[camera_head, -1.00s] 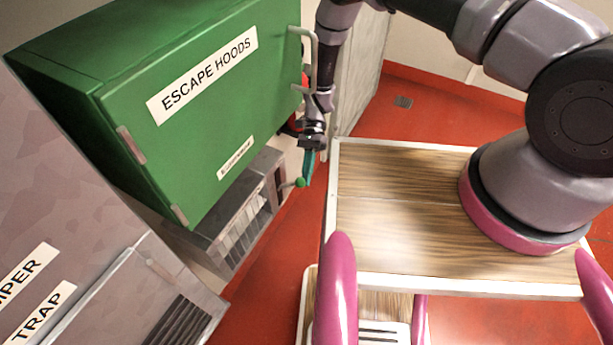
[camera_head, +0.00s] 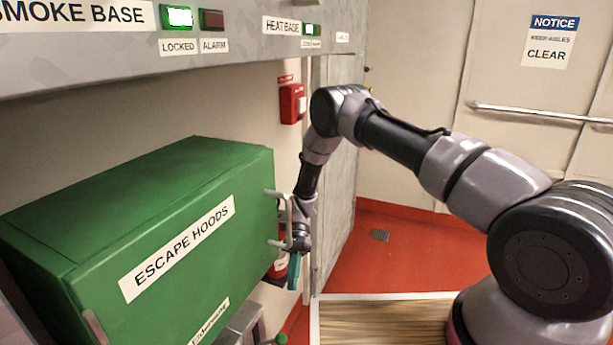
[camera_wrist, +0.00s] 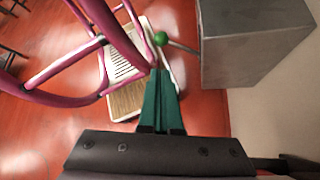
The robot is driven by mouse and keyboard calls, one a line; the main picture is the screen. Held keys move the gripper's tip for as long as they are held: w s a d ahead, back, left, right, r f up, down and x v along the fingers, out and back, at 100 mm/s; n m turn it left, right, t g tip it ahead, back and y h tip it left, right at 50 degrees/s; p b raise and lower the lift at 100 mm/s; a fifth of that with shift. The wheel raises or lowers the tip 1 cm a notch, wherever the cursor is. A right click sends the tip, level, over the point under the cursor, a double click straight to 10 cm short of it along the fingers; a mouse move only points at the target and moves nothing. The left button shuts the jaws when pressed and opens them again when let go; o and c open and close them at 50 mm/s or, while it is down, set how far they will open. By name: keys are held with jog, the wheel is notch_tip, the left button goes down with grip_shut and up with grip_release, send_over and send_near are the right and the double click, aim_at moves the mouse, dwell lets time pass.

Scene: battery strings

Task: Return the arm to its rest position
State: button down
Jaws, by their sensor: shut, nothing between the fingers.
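My gripper (camera_head: 294,272) hangs pointing down at the end of my bent arm, just right of the green escape hoods cabinet (camera_head: 150,220) in the head view. It is close to the cabinet's grey handle (camera_head: 283,215); I cannot tell whether they touch. In the wrist view its green fingers (camera_wrist: 161,100) are together with nothing between them. The arm reaches out from the lower right of the head view, rises to an elbow and drops to the gripper.
A grey panel with lights (camera_head: 200,45) overhangs the cabinet. A red call box (camera_head: 292,103) is on the wall behind. A green-knobbed lever (camera_wrist: 161,38) and a grey metal box (camera_wrist: 250,45) lie beyond the fingers. Red floor (camera_head: 400,262) is open behind the arm.

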jog(key=w+d+r+n+t+y, duration=0.1)
jog(key=w+d+r+t, duration=0.3)
jog(key=r, duration=0.9)
jog(key=w+d+r+t, duration=0.1)
jog(key=w+d+r, duration=0.3)
jog(key=r, duration=0.9)
jog(key=s+d+r+t+y, duration=0.15)
jog(key=d+r, duration=0.25)
jog(key=r, duration=0.4)
jog(key=w+d+r+t+h, duration=0.1)
jog(key=d+r+t, duration=0.25)
jog(key=r, duration=0.45)
jog(key=s+d+r+t, duration=0.4)
jog(key=s+d+r, duration=0.2)
jog(key=s, duration=0.3)
jog(key=s+d+r+n+t, duration=0.1)
jog(key=s+d+r+t, duration=0.3)
jog(key=s+d+r, duration=0.3)
jog(key=shift+s+d+h, duration=0.45)
jog(key=shift+s+d, duration=0.15)
jog(key=shift+s, duration=0.45)
